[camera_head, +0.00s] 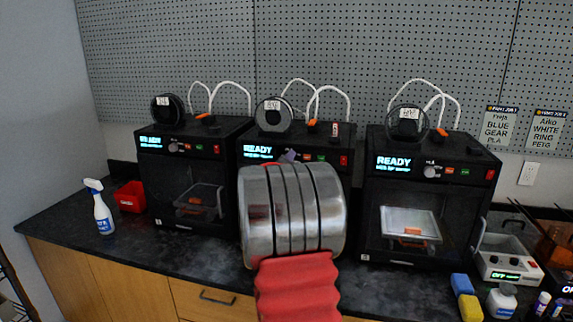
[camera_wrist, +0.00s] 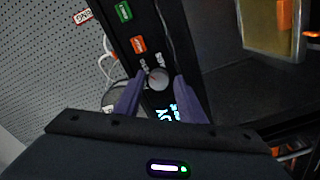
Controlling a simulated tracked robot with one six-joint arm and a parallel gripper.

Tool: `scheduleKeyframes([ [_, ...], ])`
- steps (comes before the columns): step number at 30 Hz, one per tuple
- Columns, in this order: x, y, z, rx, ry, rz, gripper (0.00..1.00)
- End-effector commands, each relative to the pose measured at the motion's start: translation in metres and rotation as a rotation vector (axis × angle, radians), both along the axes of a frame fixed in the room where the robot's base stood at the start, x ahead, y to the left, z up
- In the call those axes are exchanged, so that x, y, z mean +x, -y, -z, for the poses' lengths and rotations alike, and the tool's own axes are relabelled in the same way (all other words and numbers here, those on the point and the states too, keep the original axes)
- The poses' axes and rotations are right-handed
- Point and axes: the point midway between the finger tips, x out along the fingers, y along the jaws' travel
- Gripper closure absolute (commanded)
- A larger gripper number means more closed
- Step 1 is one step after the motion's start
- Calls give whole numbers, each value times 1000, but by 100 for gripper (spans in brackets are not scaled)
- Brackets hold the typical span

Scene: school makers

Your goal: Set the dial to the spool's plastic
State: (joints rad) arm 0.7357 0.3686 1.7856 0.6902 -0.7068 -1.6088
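The middle black printer (camera_head: 310,147) shows READY, with a labelled spool (camera_head: 273,116) on top; its label is too small to read surely. My gripper (camera_head: 290,155) is at this printer's front panel, and my arm hides much of the printer. Small lettering beside the dial is hard to read.
Similar printers stand left (camera_head: 190,150) and right (camera_head: 430,150), each with a spool. An orange button (camera_wrist: 138,44) and a green button (camera_wrist: 124,11) lie beyond the dial. A spray bottle (camera_head: 102,212) and red bin (camera_head: 130,197) stand left; a small device (camera_head: 508,262) stands right.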

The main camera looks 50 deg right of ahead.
Motion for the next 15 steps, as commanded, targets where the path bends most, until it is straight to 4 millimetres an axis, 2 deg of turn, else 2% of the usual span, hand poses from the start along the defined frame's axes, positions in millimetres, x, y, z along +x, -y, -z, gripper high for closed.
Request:
scheduleKeyframes([
  [3, 0, 0, 0, 1, 1, 1, 56],
  [15, 0, 0, 2, 5, 2, 0, 56],
])
